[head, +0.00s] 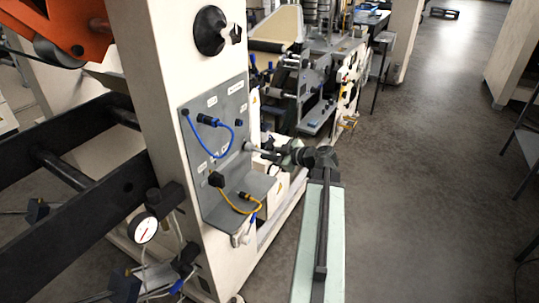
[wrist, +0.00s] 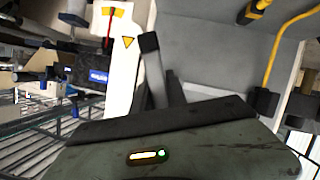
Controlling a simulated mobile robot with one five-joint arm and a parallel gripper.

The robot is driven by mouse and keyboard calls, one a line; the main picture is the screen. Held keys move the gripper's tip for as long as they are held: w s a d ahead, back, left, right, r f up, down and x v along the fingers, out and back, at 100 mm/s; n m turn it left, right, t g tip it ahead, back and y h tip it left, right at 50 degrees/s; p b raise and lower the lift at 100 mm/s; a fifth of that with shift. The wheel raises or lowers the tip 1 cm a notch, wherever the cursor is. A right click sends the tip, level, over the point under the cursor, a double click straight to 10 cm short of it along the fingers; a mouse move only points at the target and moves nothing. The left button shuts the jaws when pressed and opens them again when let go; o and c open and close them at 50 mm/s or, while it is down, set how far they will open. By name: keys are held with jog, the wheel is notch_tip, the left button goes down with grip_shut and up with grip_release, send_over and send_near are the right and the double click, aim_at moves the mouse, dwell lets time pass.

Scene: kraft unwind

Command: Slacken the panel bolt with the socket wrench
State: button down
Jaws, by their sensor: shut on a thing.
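The grey panel (head: 228,112) is on the cream machine column in the head view. The socket wrench (head: 258,150) shows as a thin light shaft running from my gripper (head: 276,155) to the panel's right edge. Its socket end meets the panel at about mid height, and the bolt is hidden there. I cannot tell whether the socket is fully seated on it. My gripper is shut on the wrench, to the right of the panel. In the wrist view the grey panel (wrist: 210,35) fills the top right, and a dark finger of my gripper (wrist: 152,70) points towards it.
A blue cable (head: 232,138) and a yellow cable (head: 243,209) are plugged into the panel above and below the wrench. A grey ledge (head: 255,190) juts out under it. A dial gauge (head: 145,228) is at lower left. Open floor (head: 430,190) lies to the right.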

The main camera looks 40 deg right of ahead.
jog(key=shift+f+n+t+h+b, duration=0.15)
jog(key=shift+n+t+h+b, duration=0.2)
jog(key=shift+n+b, duration=0.2)
jog(key=shift+n, duration=0.25)
jog(key=shift+s+n+h+b, duration=0.1)
jog(key=shift+n+h+b, duration=0.3)
jog(key=shift+n, duration=0.1)
jog(key=shift+n+t, duration=0.3)
jog(key=shift+t, duration=0.05)
jog(key=shift+r, duration=0.2)
jog(key=shift+s+d, duration=0.25)
jog(key=shift+s, duration=0.45)
jog(key=shift+s+d, duration=0.2)
jog(key=shift+s, duration=0.45)
jog(key=shift+s+d, duration=0.1)
jog(key=shift+d, duration=0.05)
